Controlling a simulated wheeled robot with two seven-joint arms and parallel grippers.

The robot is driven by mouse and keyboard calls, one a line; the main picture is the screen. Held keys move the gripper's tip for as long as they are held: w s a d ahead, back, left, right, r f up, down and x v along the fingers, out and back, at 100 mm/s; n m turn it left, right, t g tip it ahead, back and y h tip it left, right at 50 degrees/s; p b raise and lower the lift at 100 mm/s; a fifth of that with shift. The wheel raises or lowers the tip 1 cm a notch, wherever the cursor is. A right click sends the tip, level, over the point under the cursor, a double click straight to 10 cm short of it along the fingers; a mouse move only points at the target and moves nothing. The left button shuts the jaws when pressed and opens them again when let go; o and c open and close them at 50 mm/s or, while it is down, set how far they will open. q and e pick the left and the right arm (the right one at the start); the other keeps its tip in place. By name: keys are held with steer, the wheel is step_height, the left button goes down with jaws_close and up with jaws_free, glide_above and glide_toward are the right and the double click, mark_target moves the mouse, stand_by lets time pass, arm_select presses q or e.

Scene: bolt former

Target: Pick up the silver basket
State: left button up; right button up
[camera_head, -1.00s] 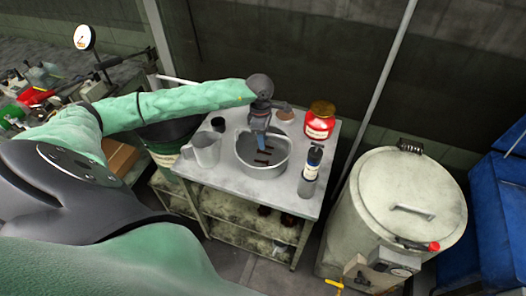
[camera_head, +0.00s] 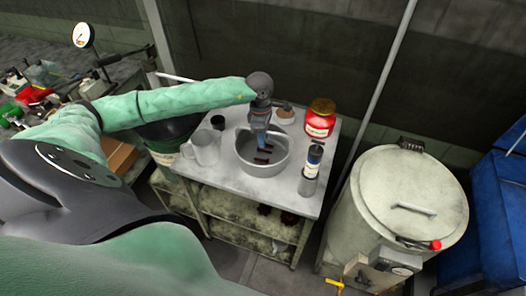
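The silver basket (camera_head: 279,166) is a round grey metal pan with a rim, standing on a small metal table (camera_head: 222,180). A few dark bar-shaped pieces show inside it. My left arm reaches in from the left, and my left gripper (camera_head: 264,143) points down at the basket's back left part, over or inside its rim. The fingers are small and partly hidden, so I cannot tell whether they are open or touch the basket. The basket rests on the tabletop. My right gripper is not in view.
A grey jug (camera_head: 204,148) and small dark cup (camera_head: 218,122) stand left of the basket. A red jar (camera_head: 320,117) is behind right, and a dark-topped bottle (camera_head: 311,170) is at right. A large lidded drum (camera_head: 405,200) stands right of the table.

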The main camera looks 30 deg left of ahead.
arm_select(q)
steer(key=shift+f, duration=0.1)
stand_by(0.5)
jaws_close()
